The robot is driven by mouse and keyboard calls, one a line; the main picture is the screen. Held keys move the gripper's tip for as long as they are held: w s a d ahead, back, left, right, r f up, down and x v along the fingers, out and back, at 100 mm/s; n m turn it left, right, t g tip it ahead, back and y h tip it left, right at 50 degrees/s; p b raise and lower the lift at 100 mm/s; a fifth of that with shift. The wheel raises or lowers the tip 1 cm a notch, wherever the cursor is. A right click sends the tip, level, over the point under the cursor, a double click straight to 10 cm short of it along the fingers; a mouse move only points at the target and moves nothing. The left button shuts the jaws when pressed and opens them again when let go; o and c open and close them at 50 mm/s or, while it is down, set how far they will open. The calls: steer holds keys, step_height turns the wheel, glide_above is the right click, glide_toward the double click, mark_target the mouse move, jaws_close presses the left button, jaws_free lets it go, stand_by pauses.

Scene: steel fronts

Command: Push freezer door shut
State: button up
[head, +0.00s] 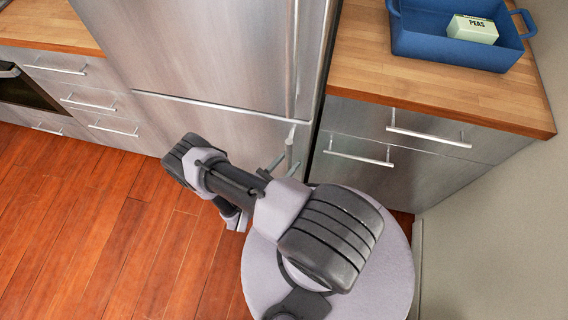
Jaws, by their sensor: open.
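The lower steel door of the tall fridge, apparently the freezer door (215,125), stands below the larger upper door (200,45). A thin bright line runs between the two doors. The lower door looks flush or nearly so; I cannot tell if a small gap is left. Its upright bar handle (290,143) is near its right edge. My gripper (287,161) is open, its two thin fingers pointing at the lower part of this handle. I cannot tell if they touch it. My arm hides the lower right of the door.
Drawers under a wooden counter (440,85) stand close on the right, with a blue tray (408,35) holding a peas box (472,29). More drawers (85,90) and an oven (22,88) are on the left. The wooden floor (90,210) is clear at left. A wall (495,240) bounds the right.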

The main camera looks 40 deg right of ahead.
steer(key=s+a+p, duration=0.1)
steer(key=s+a, duration=0.1)
steer(key=a, duration=1.5)
steer(key=shift+a+p, duration=0.2)
steer(key=shift+p, duration=0.2)
